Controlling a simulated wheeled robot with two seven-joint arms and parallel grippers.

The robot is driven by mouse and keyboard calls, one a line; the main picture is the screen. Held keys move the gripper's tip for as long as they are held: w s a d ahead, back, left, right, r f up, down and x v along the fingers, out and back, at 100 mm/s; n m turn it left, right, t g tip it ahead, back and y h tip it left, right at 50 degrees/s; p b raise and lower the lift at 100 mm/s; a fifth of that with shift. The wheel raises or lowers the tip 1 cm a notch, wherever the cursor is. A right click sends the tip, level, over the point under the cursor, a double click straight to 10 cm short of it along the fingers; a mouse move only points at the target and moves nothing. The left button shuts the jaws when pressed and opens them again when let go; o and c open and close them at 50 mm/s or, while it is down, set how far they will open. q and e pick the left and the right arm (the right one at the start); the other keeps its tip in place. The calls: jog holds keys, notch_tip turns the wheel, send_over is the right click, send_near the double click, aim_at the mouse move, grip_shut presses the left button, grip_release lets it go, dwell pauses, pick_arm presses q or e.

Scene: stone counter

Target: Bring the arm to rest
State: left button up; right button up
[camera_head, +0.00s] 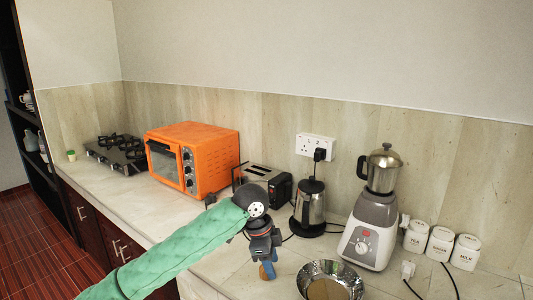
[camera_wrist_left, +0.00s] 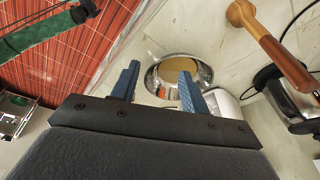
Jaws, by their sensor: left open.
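My left arm, in a green sleeve, reaches in from the lower left over the counter in the head view. My left gripper (camera_head: 267,269) points down over the counter, just left of the metal bowl. Its two blue fingers stand apart in the left wrist view (camera_wrist_left: 159,72), with nothing between them.
The shiny bowl (camera_head: 343,270) is on the counter at front. A kettle (camera_head: 310,205), toaster (camera_head: 270,180), orange oven (camera_head: 205,150), blender (camera_head: 371,230) and white canisters (camera_head: 440,243) stand along the wall. A stove (camera_head: 115,152) is far left. Bare counter (camera_head: 140,190) lies left of the arm.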

pick_arm(q)
jog(key=s+a+f+n+t+h, duration=0.25)
jog(key=s+f+n, duration=0.45)
jog(key=s+f, duration=0.75)
jog(key=s+a+f+n+t+y, duration=0.1)
jog(key=s+a+f+n+y, duration=0.2)
jog(key=s+a+f+n, duration=0.5)
jog(key=s+a+f+n+y, duration=0.2)
jog(key=s+a+f, duration=0.3)
jog(key=s+a, duration=0.7)
jog(key=s+f+x, duration=0.1)
jog(key=s+x, duration=0.2)
jog(key=x, duration=1)
jog(key=s+f+x, duration=0.1)
jog(key=s+x, duration=0.1)
jog(key=x, duration=1)
jog(key=s+f+g, duration=0.1)
jog(key=s+f, duration=0.3)
jog(key=f, duration=0.7)
jog(key=s+f+b, duration=0.1)
jog(key=s+f, duration=0.3)
jog(key=f, duration=0.8)
jog(key=shift+d+g, duration=0.25)
jog(key=shift+g, duration=0.1)
pick_arm(e)
jog(key=w+r, duration=0.2)
jog(key=r, duration=0.1)
jog(key=shift+w+a, duration=0.2)
